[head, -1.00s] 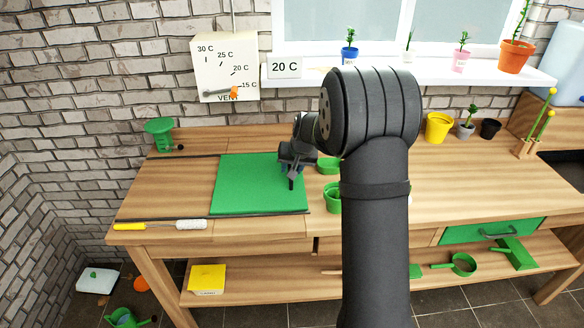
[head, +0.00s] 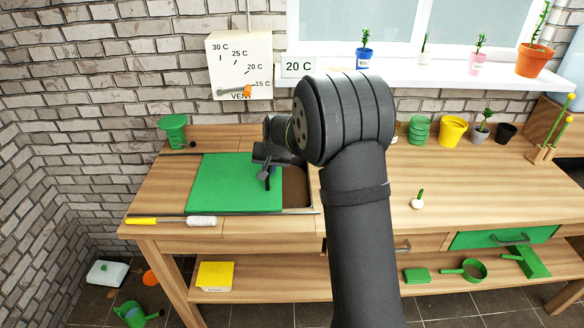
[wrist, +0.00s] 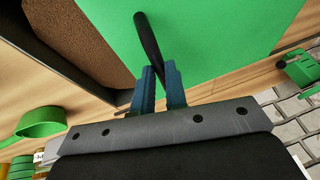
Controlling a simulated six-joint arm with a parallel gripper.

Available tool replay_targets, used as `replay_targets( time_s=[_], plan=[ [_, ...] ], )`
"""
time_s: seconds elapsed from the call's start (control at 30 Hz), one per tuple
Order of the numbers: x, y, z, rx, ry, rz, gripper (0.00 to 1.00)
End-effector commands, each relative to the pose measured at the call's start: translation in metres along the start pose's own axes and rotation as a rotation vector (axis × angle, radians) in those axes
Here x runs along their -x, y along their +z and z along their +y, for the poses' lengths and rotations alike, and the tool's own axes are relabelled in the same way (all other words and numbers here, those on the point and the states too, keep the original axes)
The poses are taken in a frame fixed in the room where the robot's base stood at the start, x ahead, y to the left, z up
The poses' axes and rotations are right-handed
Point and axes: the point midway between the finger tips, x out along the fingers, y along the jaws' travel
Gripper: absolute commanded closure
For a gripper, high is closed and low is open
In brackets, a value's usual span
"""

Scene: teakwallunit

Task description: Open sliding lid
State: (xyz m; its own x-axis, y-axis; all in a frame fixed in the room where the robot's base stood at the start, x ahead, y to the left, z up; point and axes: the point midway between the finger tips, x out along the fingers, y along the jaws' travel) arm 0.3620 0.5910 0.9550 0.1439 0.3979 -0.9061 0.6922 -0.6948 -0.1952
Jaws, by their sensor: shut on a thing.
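The green sliding lid (head: 225,182) lies in its rails on the left part of the wooden workbench and stands partly open. To its right, a strip of brown, soil-like filling (head: 297,188) shows in the opening; it also shows in the wrist view (wrist: 85,45). My gripper (head: 267,178) is over the lid's right side. In the wrist view its blue fingers (wrist: 159,85) are closed around the lid's dark handle (wrist: 147,38). My arm hides part of the bench behind and right of the opening.
A yellow-handled tool (head: 170,221) lies at the bench's front left edge. A green device (head: 173,128) stands at the back left corner. Pots, including a yellow one (head: 452,130), line the back right. A small white bulb-like item (head: 417,201) sits on the otherwise clear right bench top.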

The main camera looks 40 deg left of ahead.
Motion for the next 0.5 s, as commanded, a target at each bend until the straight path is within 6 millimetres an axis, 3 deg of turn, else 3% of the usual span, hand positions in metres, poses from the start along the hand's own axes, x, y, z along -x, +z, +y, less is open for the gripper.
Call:
replay_targets(
  time_s=[0.03, 0.2, 0.5],
  plan=[
    [-0.003, 0.002, -0.019, 0.007, -0.002, -0.001, 1.0],
    [-0.012, 0.006, -0.068, 0.005, -0.003, 0.0, 1.0],
    [-0.023, 0.01, -0.125, 0.003, -0.001, 0.0, 1.0]
  ],
)
